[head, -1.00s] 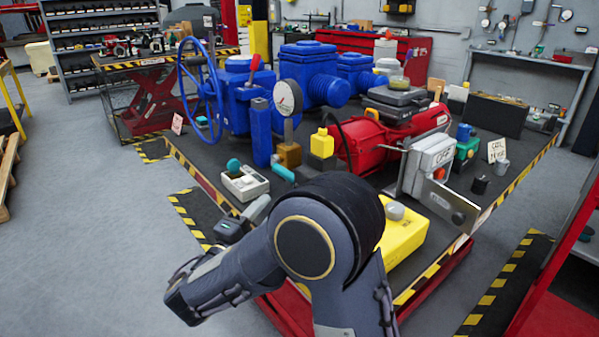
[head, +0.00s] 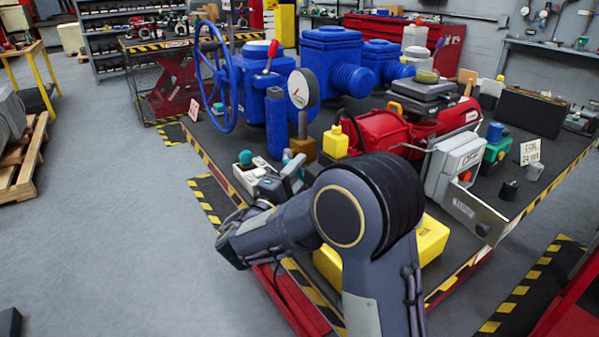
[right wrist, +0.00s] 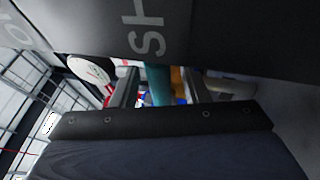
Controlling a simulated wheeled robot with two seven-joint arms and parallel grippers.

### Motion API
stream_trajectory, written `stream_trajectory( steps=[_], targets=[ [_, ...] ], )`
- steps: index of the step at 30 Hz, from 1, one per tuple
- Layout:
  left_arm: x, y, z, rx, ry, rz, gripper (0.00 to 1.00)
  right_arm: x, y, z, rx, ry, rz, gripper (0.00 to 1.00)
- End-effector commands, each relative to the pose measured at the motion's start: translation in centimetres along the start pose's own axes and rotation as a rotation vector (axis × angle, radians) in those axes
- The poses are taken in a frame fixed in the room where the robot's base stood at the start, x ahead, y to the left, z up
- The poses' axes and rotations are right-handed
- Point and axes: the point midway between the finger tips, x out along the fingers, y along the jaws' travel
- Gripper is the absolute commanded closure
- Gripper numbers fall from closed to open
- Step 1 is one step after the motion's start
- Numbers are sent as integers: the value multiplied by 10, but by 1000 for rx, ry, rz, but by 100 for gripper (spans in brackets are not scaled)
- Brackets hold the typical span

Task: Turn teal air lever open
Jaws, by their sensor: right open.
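The teal air lever (right wrist: 157,82) shows in the right wrist view as a teal bar between the two fingers of my right gripper (right wrist: 160,90). A gap seems to remain on its right side; whether a finger touches it I cannot tell. In the head view, my right gripper (head: 288,175) is at the brass block (head: 303,146) below the round gauge. There the gripper and wrist hide most of the lever. The right gripper is open. My left gripper is not in view.
A white box with a teal knob (head: 245,157) stands just left of my gripper. The blue valve body (head: 253,95) with its handwheel and the gauge (head: 302,88) rise behind. A yellow block (head: 335,141) and red actuator (head: 385,135) are to the right.

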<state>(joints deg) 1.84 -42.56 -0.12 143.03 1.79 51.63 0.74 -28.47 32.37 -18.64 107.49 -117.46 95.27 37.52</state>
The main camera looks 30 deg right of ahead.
Motion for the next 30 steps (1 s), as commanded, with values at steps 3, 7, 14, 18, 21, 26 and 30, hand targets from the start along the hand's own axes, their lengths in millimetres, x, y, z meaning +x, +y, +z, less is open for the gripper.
stream_trajectory(
  steps=[3,7,14,18,21,26,30],
  targets=[
    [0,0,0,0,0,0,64,1,0,0,0,0,0,59],
    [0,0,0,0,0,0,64,1,0,0,0,0,0,59],
    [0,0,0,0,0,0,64,1,0,0,1,0,0,89],
    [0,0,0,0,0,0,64,1,0,0,1,0,0,100],
    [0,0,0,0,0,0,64,1,0,0,0,0,0,100],
    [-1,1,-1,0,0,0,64,1,1,0,-4,1,-3,100],
    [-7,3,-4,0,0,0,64,2,5,1,-28,8,-13,100]
  ],
)
